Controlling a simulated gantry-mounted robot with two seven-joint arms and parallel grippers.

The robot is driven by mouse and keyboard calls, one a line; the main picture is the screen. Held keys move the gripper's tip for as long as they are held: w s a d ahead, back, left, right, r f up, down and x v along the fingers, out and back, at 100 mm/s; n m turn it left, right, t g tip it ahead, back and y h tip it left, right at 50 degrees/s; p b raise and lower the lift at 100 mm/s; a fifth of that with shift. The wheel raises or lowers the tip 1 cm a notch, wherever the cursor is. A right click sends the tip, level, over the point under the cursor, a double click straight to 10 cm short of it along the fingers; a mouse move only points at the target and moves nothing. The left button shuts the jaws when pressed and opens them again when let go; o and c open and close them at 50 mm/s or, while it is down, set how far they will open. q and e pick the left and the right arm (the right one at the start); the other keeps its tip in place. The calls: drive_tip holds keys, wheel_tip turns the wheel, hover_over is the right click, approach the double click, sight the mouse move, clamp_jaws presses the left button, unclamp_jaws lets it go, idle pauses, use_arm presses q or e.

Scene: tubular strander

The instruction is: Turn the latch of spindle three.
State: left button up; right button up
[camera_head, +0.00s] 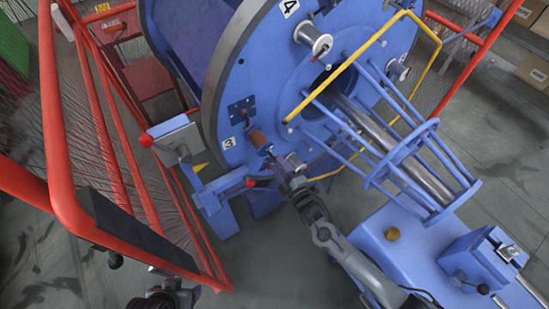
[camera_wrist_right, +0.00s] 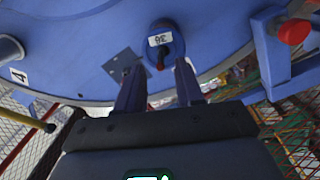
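In the right wrist view, a round blue hub (camera_wrist_right: 176,50) with an upside-down label carries a small dark and red latch-like part (camera_wrist_right: 160,62). My right gripper (camera_head: 284,165) is just in front of spindle three. In its wrist view its two fingers (camera_wrist_right: 160,78) are apart with nothing between them; the latch-like part lies beyond their tips. I cannot tell whether they touch it. My left gripper (camera_head: 166,298) is dark and partly cut off at the bottom edge.
A red guard rail (camera_head: 60,130) with mesh runs down the left. A grey box with a red button (camera_head: 146,141) stands left of the disc. A yellow bar (camera_head: 345,65) and blue cage (camera_head: 415,150) lie right of spindle three. Spindle four (camera_head: 321,44) is above.

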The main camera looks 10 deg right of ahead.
sight(271, 155)
drive_tip(key=shift+x, duration=1.95)
clamp_jaws()
